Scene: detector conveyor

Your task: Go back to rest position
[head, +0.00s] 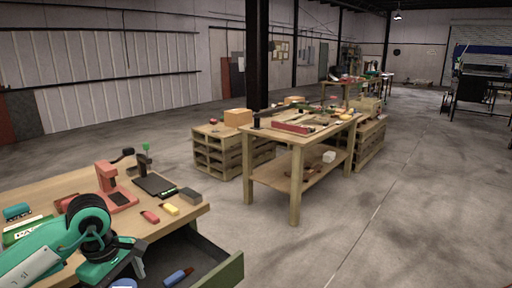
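My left arm, teal with a black joint, comes in from the lower left over the front corner of the wooden workbench (165,232). My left gripper (132,266) is low in the picture, beside the open drawer (215,270). Its fingers are small and partly hidden, so I cannot tell whether they are apart or hold anything. My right arm and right gripper are not in view.
On the bench are a red device (112,188), a black tablet-like box (155,186), a grey block (190,196), a yellow block (171,209) and a red block (150,217). Open floor (350,225) is to the right.

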